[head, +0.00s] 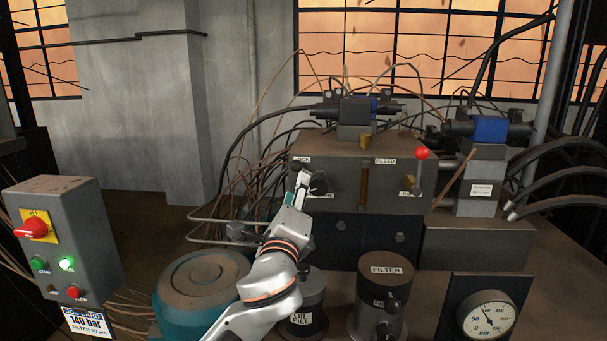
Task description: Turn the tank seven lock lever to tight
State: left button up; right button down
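A grey valve block (340,190) stands on the unit in the middle. A label that seems to read LOCK (302,160) is at its upper left, and a BLEED label (385,161) is at its upper right. A dark round knob or lever hub (319,184) sits below the LOCK label. One arm, which I take as my left, reaches up from the bottom left of centre. Its gripper (303,182) is right beside the dark knob. Contact and the finger gap cannot be made out. No "tank seven" or "tight" marking is readable. My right gripper is not in view.
A red-balled lever (421,155) stands at the block's right. A control box (62,235) is at left. A teal round-lidded vessel (203,280), a filter housing (383,300) and a gauge (488,317) are in front. Cables and hoses crowd the back.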

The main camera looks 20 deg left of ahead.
aim_at(301, 170)
pick_arm(q)
jog(key=b+x, duration=0.1)
jog(key=x, duration=0.6)
jog(key=shift+r, duration=0.15)
jog(key=shift+c, duration=0.4)
grip_shut()
